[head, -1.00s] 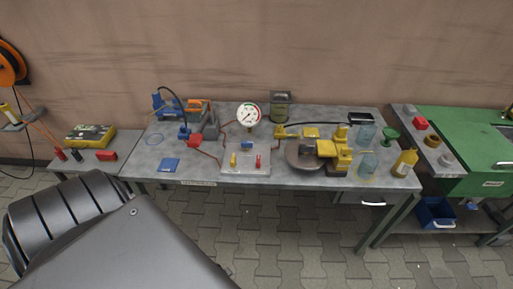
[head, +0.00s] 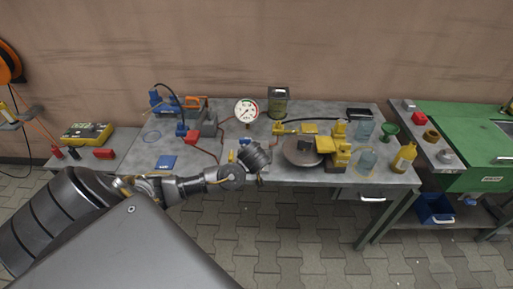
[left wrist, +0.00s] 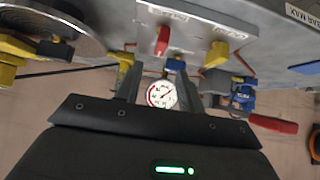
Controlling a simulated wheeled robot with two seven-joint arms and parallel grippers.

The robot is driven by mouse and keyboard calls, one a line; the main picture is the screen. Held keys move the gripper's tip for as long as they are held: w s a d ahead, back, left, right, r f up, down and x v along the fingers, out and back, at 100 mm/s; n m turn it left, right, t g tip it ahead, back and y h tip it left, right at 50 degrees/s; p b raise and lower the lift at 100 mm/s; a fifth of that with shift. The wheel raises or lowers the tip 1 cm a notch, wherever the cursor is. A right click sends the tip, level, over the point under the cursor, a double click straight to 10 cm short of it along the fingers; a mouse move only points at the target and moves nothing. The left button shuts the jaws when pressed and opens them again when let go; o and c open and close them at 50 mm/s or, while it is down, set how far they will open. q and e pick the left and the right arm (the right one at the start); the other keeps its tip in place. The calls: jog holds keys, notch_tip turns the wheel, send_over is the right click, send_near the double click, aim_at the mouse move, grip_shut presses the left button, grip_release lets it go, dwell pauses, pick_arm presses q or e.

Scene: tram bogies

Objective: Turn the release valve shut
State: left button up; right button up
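A pale valve panel lies on the bench, partly hidden by my left arm in the head view. In the left wrist view it carries a red handle (left wrist: 162,41), a yellow handle (left wrist: 217,55) and a blue handle (left wrist: 175,63); labels are too blurred to show which is the release valve. In the head view the yellow handle (head: 232,156) and blue handle (head: 245,141) show; the red one is hidden. My left gripper (left wrist: 153,66) has its fingers apart, with nothing between them, near the panel. In the head view its hand (head: 256,156) hides its fingertips. My right gripper is out of view.
A round pressure gauge (head: 246,110) stands behind the panel. A blue and orange pump (head: 180,103) with hoses is to its left. A round disc (head: 303,151) and yellow blocks (head: 340,156) stand right of the panel. A blue pad (head: 166,162) lies front left.

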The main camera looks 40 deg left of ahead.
pick_arm(q)
jog(key=x, duration=0.9)
jog(key=shift+w+a+f+p, duration=0.15)
jog(key=shift+f+p, duration=0.1)
jog(key=shift+p, duration=0.1)
grip_shut()
